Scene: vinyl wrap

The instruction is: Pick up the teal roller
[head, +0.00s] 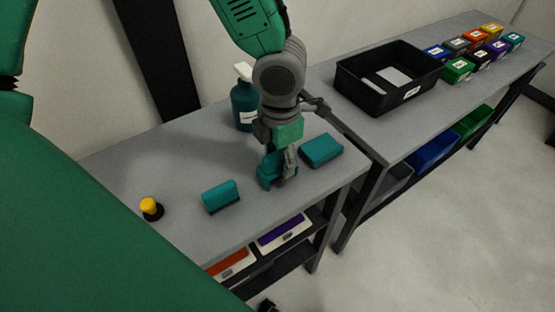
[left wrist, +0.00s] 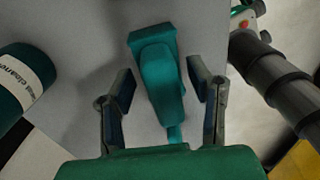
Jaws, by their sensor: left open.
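The teal roller (head: 267,172) stands on the grey table, partly hidden behind my left gripper in the head view. In the left wrist view the teal roller (left wrist: 160,85) has a broad block at the top and a rounded body running down between the fingers. My left gripper (head: 281,168) points down over it and is open. In the left wrist view the left gripper (left wrist: 166,98) has one finger on each side of the roller, with visible gaps. Whether its palm touches the roller cannot be told. My right gripper is not in view.
A teal block (head: 321,150) lies right of the gripper, and a teal dark-edged tool (head: 220,197) lies left. A teal bottle (head: 244,105) stands behind, close to the arm. A yellow-topped black item (head: 150,208) is far left. A black bin (head: 345,92) sits on the right table.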

